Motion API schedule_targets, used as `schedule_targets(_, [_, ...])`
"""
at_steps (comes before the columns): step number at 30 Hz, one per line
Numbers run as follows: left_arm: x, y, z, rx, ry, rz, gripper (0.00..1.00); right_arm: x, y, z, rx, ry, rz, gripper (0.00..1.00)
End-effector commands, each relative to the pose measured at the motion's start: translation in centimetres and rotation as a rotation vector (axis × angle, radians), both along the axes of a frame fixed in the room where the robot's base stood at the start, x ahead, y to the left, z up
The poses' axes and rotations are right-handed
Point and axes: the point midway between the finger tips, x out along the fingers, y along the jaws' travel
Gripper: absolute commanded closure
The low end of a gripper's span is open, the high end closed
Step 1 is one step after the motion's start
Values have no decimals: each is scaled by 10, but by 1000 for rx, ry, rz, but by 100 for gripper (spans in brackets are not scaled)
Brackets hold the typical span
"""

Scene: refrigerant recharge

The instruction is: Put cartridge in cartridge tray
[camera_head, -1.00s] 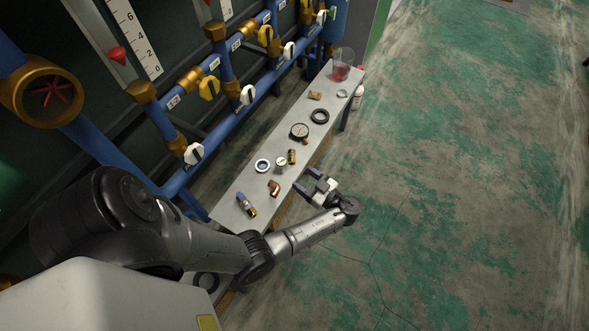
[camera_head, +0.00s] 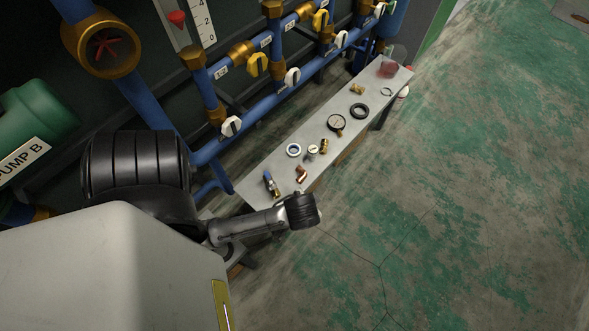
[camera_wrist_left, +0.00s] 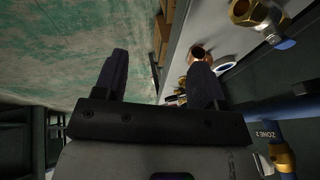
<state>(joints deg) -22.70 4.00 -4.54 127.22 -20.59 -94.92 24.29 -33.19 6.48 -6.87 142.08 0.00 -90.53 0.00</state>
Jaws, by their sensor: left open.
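I cannot pick out a cartridge or a cartridge tray for certain among the small parts on the grey bench (camera_head: 262,182). My left gripper (camera_wrist_left: 160,72) is open in the wrist view, with nothing between its two dark fingers. Its right-hand finger overlaps the bench items in the picture, near a copper elbow (camera_wrist_left: 197,51) and a white ring (camera_wrist_left: 224,66). My right gripper is not in view.
The green floor (camera_head: 470,190) on the right is open.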

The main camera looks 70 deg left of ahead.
Motion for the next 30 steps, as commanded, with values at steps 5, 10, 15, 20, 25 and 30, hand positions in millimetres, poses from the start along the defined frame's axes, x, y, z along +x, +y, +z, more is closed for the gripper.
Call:
schedule_targets(5, [-34, -42, 26, -163, 3, -378, 36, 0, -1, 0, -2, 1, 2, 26])
schedule_targets(10, [-48, -62, 42, -230, -13, -554, 31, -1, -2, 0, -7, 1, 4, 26])
schedule_targets(15, [-51, -66, 45, -244, -19, -593, 31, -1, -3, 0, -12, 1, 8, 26])
schedule_targets(20, [-50, -66, 45, -244, -18, -591, 31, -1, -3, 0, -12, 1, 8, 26])
schedule_targets(25, [-50, -66, 46, -243, -18, -590, 31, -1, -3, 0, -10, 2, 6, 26])
schedule_targets(30, [-31, -67, 77, -231, -66, -593, 31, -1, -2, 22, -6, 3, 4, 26])
